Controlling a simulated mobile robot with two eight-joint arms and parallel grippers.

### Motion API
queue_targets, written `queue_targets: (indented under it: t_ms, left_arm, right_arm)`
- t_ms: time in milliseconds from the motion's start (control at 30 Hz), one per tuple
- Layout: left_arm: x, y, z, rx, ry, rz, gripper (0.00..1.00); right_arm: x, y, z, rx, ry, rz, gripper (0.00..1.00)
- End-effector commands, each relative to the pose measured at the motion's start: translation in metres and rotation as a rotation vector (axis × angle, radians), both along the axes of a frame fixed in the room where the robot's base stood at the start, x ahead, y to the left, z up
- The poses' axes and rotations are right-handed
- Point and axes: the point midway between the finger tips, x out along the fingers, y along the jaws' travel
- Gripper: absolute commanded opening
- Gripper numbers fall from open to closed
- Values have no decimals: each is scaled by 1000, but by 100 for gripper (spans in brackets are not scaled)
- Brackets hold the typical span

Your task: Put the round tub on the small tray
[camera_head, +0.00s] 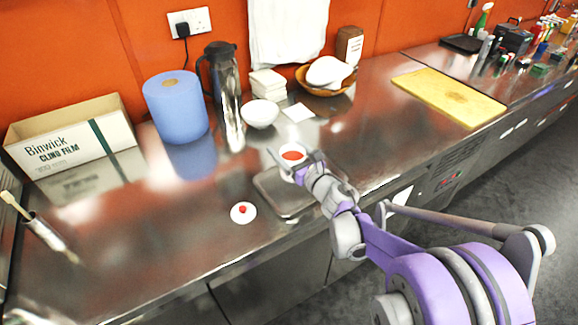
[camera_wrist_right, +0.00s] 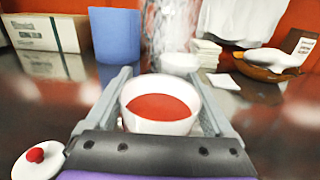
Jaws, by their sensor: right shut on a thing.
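The round tub (camera_head: 293,154) is a white cup-like tub with red contents. My right gripper (camera_head: 297,158) is shut on it, with a finger on each side. In the right wrist view the tub (camera_wrist_right: 160,110) sits upright between the fingers of the gripper (camera_wrist_right: 162,95). The small tray (camera_head: 272,197) is a grey metal tray near the counter's front edge. The tub and my right wrist appear over its back part and hide some of it. I cannot tell how high the tub is above it. My left gripper is not in view.
A white lid with a red knob (camera_head: 243,212) lies left of the tray. Behind stand a white bowl (camera_head: 260,113), a steel flask (camera_head: 226,95) and a blue paper roll (camera_head: 176,107). A yellow board (camera_head: 449,96) lies to the right. The counter left of the lid is mostly clear.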

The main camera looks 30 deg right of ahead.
Motion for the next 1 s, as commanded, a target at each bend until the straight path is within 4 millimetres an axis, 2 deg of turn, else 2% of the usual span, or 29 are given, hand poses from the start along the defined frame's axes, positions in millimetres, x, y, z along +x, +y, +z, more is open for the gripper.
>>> queue_targets:
  t_ms: [333, 767, 800, 867, 1000]
  left_arm:
    - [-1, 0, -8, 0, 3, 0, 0]
    - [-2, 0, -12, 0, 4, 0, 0]
    - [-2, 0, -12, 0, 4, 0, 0]
    - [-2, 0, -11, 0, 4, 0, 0]
    - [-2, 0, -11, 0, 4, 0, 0]
  right_arm:
    - [0, 0, -42, 2, 0, 0, 0]
    - [0, 0, -49, 1, 0, 0, 0]
    - [0, 0, -50, 1, 0, 0, 89]
    - [0, 0, -49, 1, 0, 0, 100]
    - [0, 0, -48, 1, 0, 0, 100]
